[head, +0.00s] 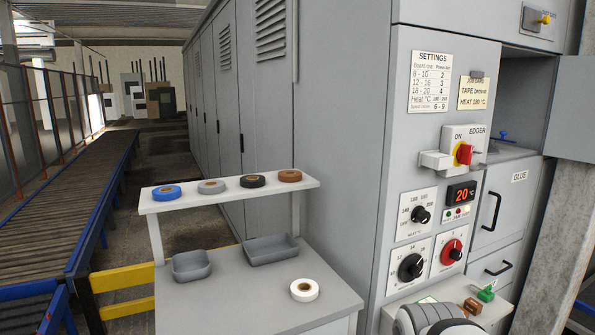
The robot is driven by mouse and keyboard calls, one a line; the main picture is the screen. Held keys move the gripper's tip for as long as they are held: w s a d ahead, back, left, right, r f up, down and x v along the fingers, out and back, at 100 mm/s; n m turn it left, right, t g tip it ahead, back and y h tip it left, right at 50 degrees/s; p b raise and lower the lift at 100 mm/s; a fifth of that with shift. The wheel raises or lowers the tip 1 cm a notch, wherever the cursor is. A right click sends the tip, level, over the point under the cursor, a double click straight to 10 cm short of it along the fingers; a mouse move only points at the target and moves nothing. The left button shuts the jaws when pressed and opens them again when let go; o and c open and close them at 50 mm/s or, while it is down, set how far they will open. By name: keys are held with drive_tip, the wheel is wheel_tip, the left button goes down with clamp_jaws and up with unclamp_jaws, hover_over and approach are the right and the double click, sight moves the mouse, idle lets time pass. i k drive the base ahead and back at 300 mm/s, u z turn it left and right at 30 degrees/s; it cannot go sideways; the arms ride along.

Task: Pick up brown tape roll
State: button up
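The brown tape roll (290,176) lies flat at the right end of the raised grey shelf (225,199). To its left on the same shelf lie a black roll (252,181), a grey roll (211,187) and a blue roll (166,193), spaced apart. A rounded grey and white part at the bottom edge, right of centre, seems to be my arm. My gripper's fingers do not show, and nothing touches the brown roll.
Below the shelf, a grey table holds two grey trays (191,265) (271,250) and a white roll (304,290). The edger machine (345,120) rises at the right. A note there reads "TAPE brown". A roller conveyor (75,185) runs at the left.

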sight(288, 176)
drive_tip(key=i, duration=1.2)
drive_tip(key=u, duration=0.1)
